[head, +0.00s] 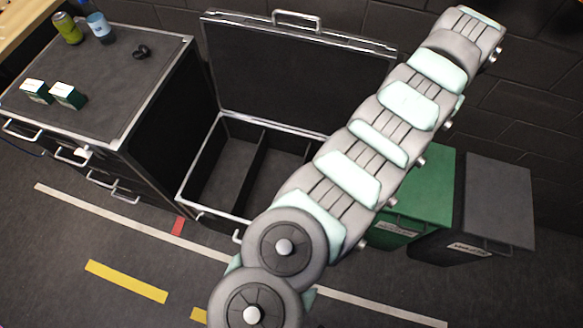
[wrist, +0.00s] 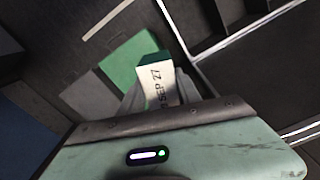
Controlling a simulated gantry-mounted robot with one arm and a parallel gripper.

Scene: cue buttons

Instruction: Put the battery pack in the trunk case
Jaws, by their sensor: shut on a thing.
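The trunk case (head: 240,121) stands open in the middle of the head view, its lid (head: 290,75) raised at the back. A divider splits its dark inside into compartments, with the right part hidden behind my arm. In the wrist view, my gripper (wrist: 160,95) is shut on a pale block printed "SEP 27", which I take to be the battery pack (wrist: 156,80). The metal rim of the trunk case (wrist: 240,35) runs just right of it in that view. I cannot make out the gripper or the held pack in the head view.
A dark cabinet (head: 110,85) at left carries two small white-green boxes (head: 52,94), a green can (head: 67,28), a blue bottle (head: 98,24) and a small black item (head: 142,52). A green bin (head: 425,190) and a grey bin (head: 495,205) stand right of the case.

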